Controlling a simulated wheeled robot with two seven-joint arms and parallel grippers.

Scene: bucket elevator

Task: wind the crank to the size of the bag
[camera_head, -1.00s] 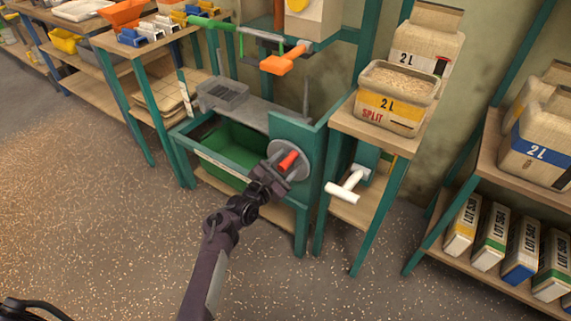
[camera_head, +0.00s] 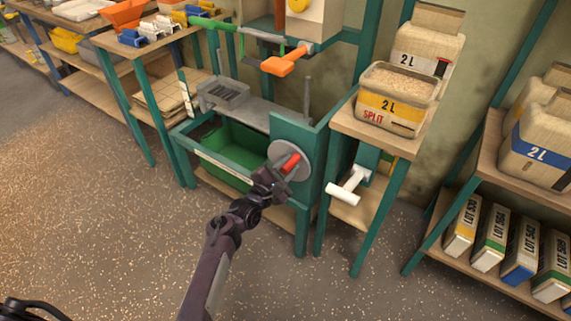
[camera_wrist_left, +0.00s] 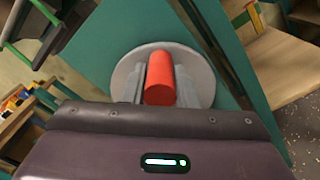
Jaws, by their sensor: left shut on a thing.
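The crank is a grey disc (camera_head: 290,152) with a red handle (camera_head: 291,163) on the right side of the green machine (camera_head: 296,192). My left gripper (camera_head: 284,165) is shut on the red handle. In the left wrist view the red handle (camera_wrist_left: 159,79) lies between the two grey fingers, in front of the disc (camera_wrist_left: 190,68). An open bag (camera_head: 398,92) marked "2L SPLIT", with a yellow band, stands full of grain on the wooden stand to the right. My right gripper is not in view.
A green bin (camera_head: 230,152) sits in the machine. Shelves with bags (camera_head: 543,146) stand at the right. Grain is scattered on the floor.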

